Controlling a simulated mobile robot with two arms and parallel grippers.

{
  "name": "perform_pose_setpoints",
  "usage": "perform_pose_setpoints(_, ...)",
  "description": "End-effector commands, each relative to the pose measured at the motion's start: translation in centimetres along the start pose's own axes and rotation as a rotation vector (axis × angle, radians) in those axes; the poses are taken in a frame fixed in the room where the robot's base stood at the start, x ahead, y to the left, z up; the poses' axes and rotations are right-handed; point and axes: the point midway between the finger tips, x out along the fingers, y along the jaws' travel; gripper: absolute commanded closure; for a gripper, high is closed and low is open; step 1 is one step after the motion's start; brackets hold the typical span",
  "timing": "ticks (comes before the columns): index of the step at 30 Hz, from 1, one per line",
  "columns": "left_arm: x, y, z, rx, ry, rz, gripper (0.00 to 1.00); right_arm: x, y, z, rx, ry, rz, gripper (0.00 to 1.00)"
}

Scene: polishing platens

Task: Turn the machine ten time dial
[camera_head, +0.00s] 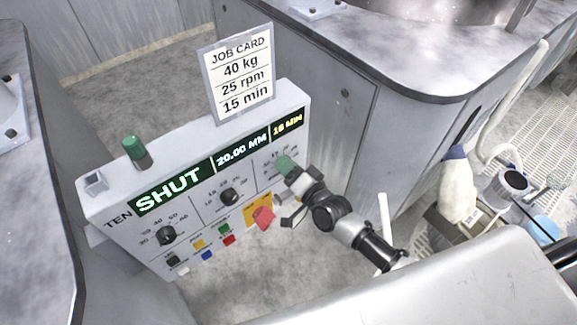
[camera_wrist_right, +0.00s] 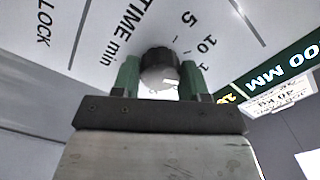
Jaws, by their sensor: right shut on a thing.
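The machine ten panel (camera_head: 180,217) stands upright with TEN at its left end. Its time dial (camera_wrist_right: 159,62) is a dark round knob beside the words TIME min and the marks 5 and 10. My right gripper (camera_wrist_right: 159,80) has its two green fingers on either side of this knob, shut on it. In the head view the right gripper (camera_head: 287,165) reaches the panel's right end and hides the dial. The yellow display (camera_head: 288,124) above shows minutes, 15 or 16. My left gripper is not in view.
Two other dials, a left one (camera_head: 166,235) and a middle one (camera_head: 229,196), sit on the panel. Coloured buttons (camera_head: 223,229) and a red part (camera_head: 263,217) lie below. A job card (camera_head: 238,75) reads 40 kg, 25 rpm, 15 min. A green screen (camera_head: 172,184) reads SHUT.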

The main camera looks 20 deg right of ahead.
Motion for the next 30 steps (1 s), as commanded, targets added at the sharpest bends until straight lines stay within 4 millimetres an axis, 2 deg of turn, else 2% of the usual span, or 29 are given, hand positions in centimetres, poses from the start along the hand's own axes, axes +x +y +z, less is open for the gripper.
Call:
perform_pose_setpoints(12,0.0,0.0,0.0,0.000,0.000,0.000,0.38,0.0,0.1,0.0,0.006,-0.001,0.001,0.80)
perform_pose_setpoints(13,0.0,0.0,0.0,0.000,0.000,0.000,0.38,0.0,0.1,0.0,0.006,-0.001,0.001,0.53)
perform_pose_setpoints(18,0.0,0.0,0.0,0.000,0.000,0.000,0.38,0.0,0.0,0.0,0.006,-0.001,0.001,0.31)
perform_pose_setpoints(26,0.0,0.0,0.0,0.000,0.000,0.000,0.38,-0.1,0.0,0.0,0.006,-0.001,0.001,0.31)
perform_pose_setpoints(30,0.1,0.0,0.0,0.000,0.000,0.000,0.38,-1.4,0.1,0.1,0.006,-0.001,0.002,0.31)
